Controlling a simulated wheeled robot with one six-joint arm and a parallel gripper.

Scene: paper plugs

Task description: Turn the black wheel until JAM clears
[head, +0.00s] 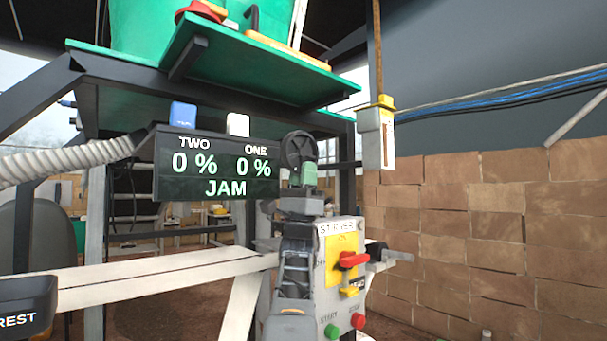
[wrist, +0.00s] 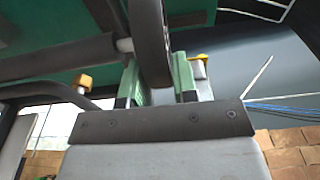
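The black wheel (head: 299,150) stands upright at the right end of the dark display (head: 217,166). The display reads TWO 0 %, ONE 0 %, with JAM lit below. My gripper (head: 303,177) is just below the wheel in the head view and hides its lower part. In the wrist view, the black wheel's rim (wrist: 150,35) reaches down between the two green fingers of my gripper (wrist: 156,75). The fingers stand apart, one on each side of the rim. I cannot tell whether both press on it.
A grey control box (head: 340,260) with a red handle, yellow parts and green and red buttons stands to the right of my arm. A green shelf (head: 250,60) hangs above. A ribbed hose (head: 65,163) runs at left. A brick wall (head: 490,220) stands at right.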

